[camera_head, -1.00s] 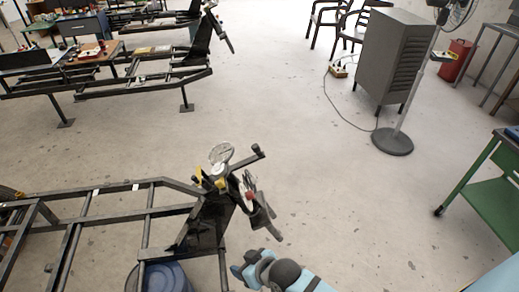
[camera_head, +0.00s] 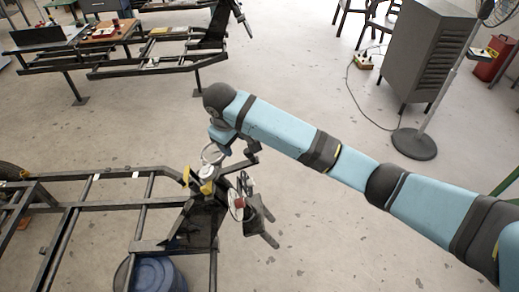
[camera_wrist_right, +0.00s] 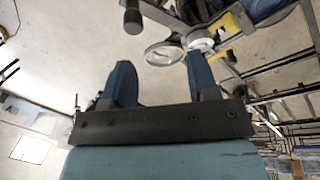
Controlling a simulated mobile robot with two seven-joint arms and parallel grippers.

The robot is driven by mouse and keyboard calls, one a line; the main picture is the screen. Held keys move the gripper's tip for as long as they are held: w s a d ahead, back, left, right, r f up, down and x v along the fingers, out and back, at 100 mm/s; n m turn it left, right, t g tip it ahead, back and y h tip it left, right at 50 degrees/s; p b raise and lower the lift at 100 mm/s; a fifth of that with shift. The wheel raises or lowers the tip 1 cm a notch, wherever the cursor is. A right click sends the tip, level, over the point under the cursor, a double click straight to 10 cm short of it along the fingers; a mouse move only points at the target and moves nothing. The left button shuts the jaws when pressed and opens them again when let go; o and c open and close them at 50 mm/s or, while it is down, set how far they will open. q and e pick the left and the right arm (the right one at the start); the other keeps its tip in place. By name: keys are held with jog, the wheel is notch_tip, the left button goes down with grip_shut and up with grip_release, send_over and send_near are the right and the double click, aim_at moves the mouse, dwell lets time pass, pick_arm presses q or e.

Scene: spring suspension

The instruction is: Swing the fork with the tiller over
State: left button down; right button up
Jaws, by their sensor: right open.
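The black fork (camera_head: 258,218) stands at the front end of a dark steel frame (camera_head: 115,205). Its tiller (camera_head: 249,160), a dark bar with a thick end, sits on top and is partly hidden by my right arm. In the right wrist view the tiller's dark end (camera_wrist_right: 133,16) is at the top, beyond my fingers. My right gripper (camera_wrist_right: 160,62) is open with nothing between its blue fingers. In the head view it hangs over the fork's top, mostly hidden by its own wrist. My left gripper is not in view.
A round, clear-looking disc (camera_wrist_right: 163,54) and a yellow part (camera_wrist_right: 229,26) sit close to the right fingers. A blue drum (camera_head: 152,274) stands under the frame. A fan (camera_head: 414,143) and a grey cabinet (camera_head: 428,50) stand at the right.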

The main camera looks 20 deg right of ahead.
aim_at(247, 151)
jog(key=shift+h, duration=0.5)
jog(key=x, duration=0.4)
jog(key=w+d+x, duration=0.1)
jog(key=x, duration=0.3)
jog(key=d+p+x, duration=0.1)
jog(key=x, duration=0.3)
jog(key=shift+w+d+r, duration=0.2)
jog(key=shift+r, duration=0.25)
